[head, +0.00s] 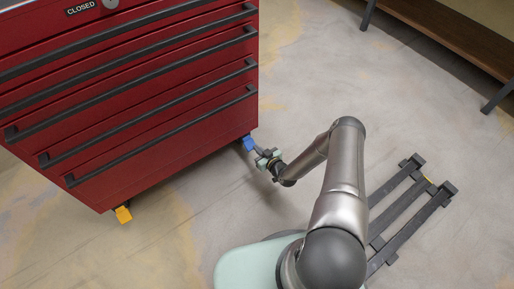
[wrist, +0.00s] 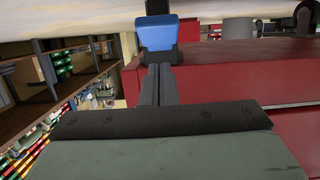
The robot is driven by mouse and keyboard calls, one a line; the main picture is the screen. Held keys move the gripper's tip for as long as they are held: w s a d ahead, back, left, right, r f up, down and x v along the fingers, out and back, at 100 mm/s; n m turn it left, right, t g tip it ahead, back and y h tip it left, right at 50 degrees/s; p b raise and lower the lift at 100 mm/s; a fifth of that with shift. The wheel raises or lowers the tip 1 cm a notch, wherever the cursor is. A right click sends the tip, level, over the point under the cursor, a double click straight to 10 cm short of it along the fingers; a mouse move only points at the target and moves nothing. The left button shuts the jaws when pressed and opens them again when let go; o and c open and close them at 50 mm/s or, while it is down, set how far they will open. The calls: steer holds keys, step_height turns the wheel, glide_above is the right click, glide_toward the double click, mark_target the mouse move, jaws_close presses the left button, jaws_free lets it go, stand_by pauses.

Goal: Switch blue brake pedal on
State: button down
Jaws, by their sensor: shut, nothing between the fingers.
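The blue brake pedal (head: 247,143) sticks out low at the right bottom corner of the red tool cabinet (head: 150,110). It also shows in the wrist view as a blue block (wrist: 157,34) at top centre. My gripper (head: 257,151) is low by the floor, right beside the blue pedal. In the wrist view, my gripper's dark fingers (wrist: 158,70) are shut together with nothing between them. Their tips line up with the pedal's near edge; I cannot tell whether they touch it. A yellow pedal (head: 123,214) sits at the cabinet's left bottom corner.
The cabinet's drawers with black handles (head: 160,135) are shut, and a lock label reads CLOSED. A dark metal frame (head: 408,205) lies on the floor at right. A wooden bench (head: 450,35) stands at upper right. The floor between cabinet and bench is clear.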

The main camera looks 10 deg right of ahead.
steer(key=s+d+f+p, duration=0.1)
steer(key=s+d, duration=0.3)
steer(key=s, duration=0.5)
steer(key=shift+s+f+p, duration=0.15)
steer(key=shift+f+p, duration=0.15)
steer(key=shift+f, duration=0.25)
